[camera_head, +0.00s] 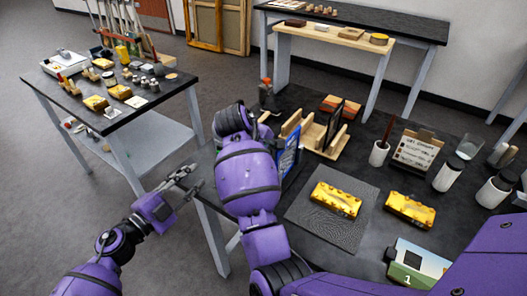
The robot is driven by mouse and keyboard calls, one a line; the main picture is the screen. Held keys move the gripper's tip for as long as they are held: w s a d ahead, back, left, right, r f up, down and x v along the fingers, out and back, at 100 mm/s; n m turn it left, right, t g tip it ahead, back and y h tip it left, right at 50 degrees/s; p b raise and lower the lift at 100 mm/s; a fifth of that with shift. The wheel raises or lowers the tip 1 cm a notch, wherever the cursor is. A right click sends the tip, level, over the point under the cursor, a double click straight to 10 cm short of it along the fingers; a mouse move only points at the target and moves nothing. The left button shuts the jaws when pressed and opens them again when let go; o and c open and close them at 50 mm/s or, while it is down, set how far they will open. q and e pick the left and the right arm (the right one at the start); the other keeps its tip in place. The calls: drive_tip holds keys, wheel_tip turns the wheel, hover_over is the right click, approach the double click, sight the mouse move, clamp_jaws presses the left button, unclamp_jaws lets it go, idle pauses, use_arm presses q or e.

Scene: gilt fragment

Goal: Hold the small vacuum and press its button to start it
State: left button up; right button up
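I cannot clearly pick out the small vacuum or its button in the head view. A small dark grey item with an orange-red top (266,95) stands at the far left of the near dark table, too small to name surely. My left gripper (192,178) is at the table's left edge, over the floor gap. Its two thin fingers look apart, with nothing seen between them. My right arm, purple, reaches in from the lower right and bends up over the table. Its gripper does not show.
A crowded side table (150,122) stands left. A long bench (400,25) stands behind.

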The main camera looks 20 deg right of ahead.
clamp_jaws()
idle(0.3)
use_arm(q)
clamp_jaws()
use_arm(e)
drive_tip(key=shift+w, duration=0.1)
drive_tip(key=shift+r, duration=0.15)
idle(1.0)
